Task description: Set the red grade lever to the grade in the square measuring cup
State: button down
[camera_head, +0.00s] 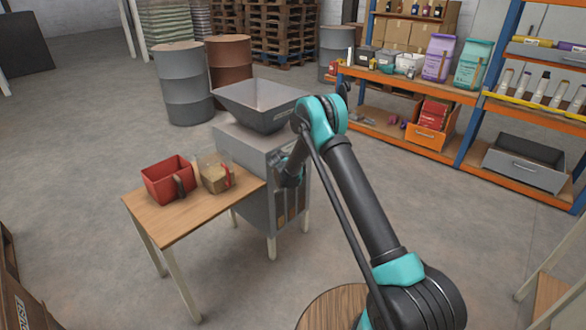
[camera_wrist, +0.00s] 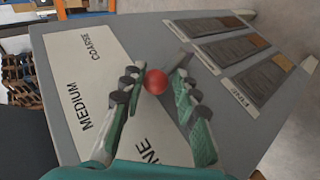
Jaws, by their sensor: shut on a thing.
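In the wrist view the red ball knob (camera_wrist: 155,82) of the grade lever sits between the fingers of my gripper (camera_wrist: 158,92), which is shut on it. The lever stands over a white plate (camera_wrist: 75,65) lettered COARSE, MEDIUM and a word ending in NE, partly hidden by a finger. Exactly which word the lever points at I cannot tell. In the head view my gripper (camera_head: 288,172) is at the side of the grey sack filler (camera_head: 257,190). The clear square measuring cup (camera_head: 215,178) stands on the wooden table, holding tan grain; its coarseness is too small to judge.
A red bin (camera_head: 167,182) stands beside the cup on the wooden table (camera_head: 178,220). Dark sample panels (camera_wrist: 228,45) line the machine face right of the plate. A hopper (camera_head: 262,103) tops the filler. Drums (camera_head: 183,85) and loaded shelves (camera_head: 410,90) stand behind.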

jog(key=shift+s+a+f+n+t+h, duration=0.3)
jog(key=shift+s+f+t+h, duration=0.15)
jog(key=shift+t, duration=0.4)
jog(key=shift+s+a+f+n+t+h, duration=0.25)
jog(key=shift+t+h, duration=0.3)
jog(key=shift+t, duration=0.3)
jog(key=shift+s, duration=0.1)
jog(key=c, duration=1.1)
grip_release()
jog(key=shift+f, duration=0.1)
jog(key=shift+s+a, duration=0.1)
jog(key=v, duration=1.1)
jog(key=shift+s, duration=0.4)
jog(key=shift+a, duration=0.1)
